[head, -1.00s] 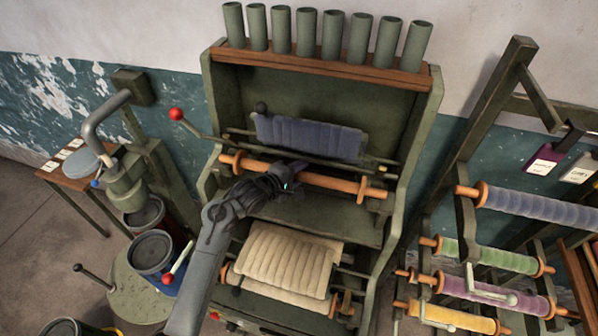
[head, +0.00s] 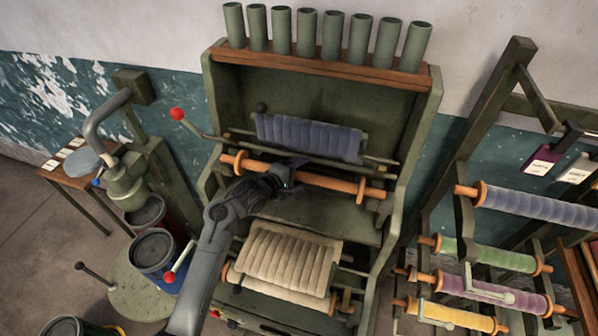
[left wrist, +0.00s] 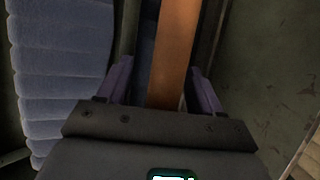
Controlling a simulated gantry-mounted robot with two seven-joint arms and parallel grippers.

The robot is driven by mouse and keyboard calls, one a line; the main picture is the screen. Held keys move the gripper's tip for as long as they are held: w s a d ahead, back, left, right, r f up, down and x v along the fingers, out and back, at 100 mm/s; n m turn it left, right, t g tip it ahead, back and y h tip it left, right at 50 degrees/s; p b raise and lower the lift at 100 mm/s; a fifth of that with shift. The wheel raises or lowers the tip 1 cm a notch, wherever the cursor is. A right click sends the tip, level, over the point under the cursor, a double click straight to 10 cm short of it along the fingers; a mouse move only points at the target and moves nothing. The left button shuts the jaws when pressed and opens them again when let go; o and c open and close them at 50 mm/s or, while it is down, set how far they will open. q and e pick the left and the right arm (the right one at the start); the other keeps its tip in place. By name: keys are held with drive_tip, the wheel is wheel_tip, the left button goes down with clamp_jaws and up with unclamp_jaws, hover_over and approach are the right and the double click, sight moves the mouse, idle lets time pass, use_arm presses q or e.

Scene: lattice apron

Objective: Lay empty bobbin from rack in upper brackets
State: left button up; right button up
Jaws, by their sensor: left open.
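The empty bobbin, a bare orange-brown rod (head: 335,184) with a round flange near each end, lies across the upper front of the green machine (head: 428,120). Its ends are close to the side frames; the exact seat in the brackets is too small to tell. My left gripper (head: 292,180) is at the middle of the rod. In the left wrist view the rod (left wrist: 174,50) runs between the two purple fingers (left wrist: 160,88), with a gap beside it. The gripper is open. My right gripper is not in view.
A blue-grey lap (head: 310,138) hangs just behind the bobbin, and a cream lap (head: 290,258) lies below it. The rack (head: 465,190) at the right holds several wound bobbins. A red-knobbed lever (head: 178,114) sticks out at the machine's left.

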use_arm(q)
drive_tip(key=shift+s+a+r, duration=0.1)
drive_tip(key=shift+s+a, duration=0.2)
drive_tip(key=v, duration=1)
